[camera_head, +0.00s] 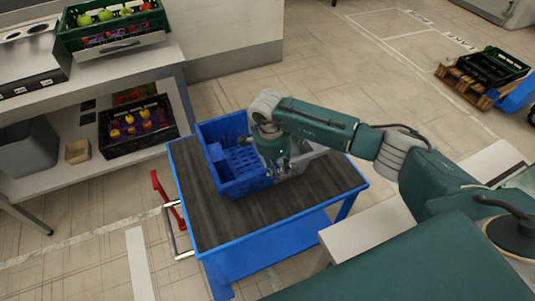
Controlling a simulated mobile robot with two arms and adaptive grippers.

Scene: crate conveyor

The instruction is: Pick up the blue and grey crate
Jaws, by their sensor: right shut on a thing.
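The blue and grey crate (247,184) stands on the dark top of a blue cart (245,222) in the camera_head view. Its left part is blue and its right end is grey. My right gripper (279,172) points down over the crate's front right part and is shut on the crate. The fingertips are small, and the arm covers some of the crate's back and right side. My left gripper is out of view.
Shelves on the left hold a green crate of fruit (118,42), a dark crate of fruit (163,137), a grey bin (27,147) and a small wooden box (77,151). A pallet with a dark crate (487,67) stands far right. Open floor lies behind the cart.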

